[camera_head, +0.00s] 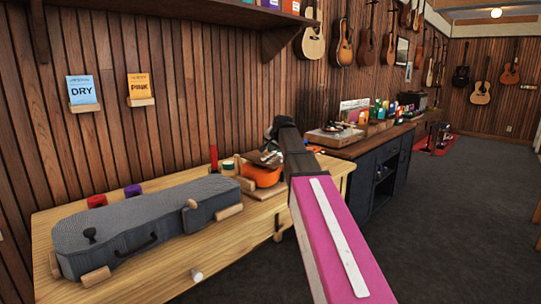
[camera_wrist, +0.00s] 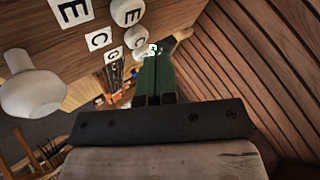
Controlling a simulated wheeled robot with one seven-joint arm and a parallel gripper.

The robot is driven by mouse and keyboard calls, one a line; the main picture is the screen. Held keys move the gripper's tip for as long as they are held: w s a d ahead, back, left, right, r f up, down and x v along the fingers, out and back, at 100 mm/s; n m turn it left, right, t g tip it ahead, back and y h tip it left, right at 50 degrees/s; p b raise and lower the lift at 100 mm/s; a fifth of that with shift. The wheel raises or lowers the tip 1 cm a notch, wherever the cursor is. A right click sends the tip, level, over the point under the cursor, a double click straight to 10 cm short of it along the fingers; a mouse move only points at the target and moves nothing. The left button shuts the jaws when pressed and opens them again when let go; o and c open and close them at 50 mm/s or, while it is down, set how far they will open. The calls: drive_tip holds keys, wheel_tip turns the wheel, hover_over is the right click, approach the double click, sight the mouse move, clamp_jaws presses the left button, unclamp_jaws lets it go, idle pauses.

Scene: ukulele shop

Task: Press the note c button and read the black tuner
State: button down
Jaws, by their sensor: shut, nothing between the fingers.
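In the wrist view, my gripper (camera_wrist: 157,62) has its green fingers together, with nothing between them. Cards lettered E (camera_wrist: 73,11), C (camera_wrist: 97,39) and G (camera_wrist: 112,55) lie in a row beside round white buttons. The button next to the C card (camera_wrist: 133,34) is just left of my fingertips; contact is not visible. A small dark object (camera_wrist: 170,44) beyond my fingertips may be the black tuner. A bright character shows close by, too small to read surely. In the head view, my arm hides the fingertips and buttons.
An orange ukulele (camera_head: 264,176) rests beside my arm on the wooden bench (camera_head: 240,236). A grey instrument case (camera_head: 140,222) fills the bench's left. A dark cabinet (camera_head: 375,185) stands beyond. The floor on the right is open.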

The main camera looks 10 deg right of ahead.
drive_tip(key=shift+r, duration=2.45)
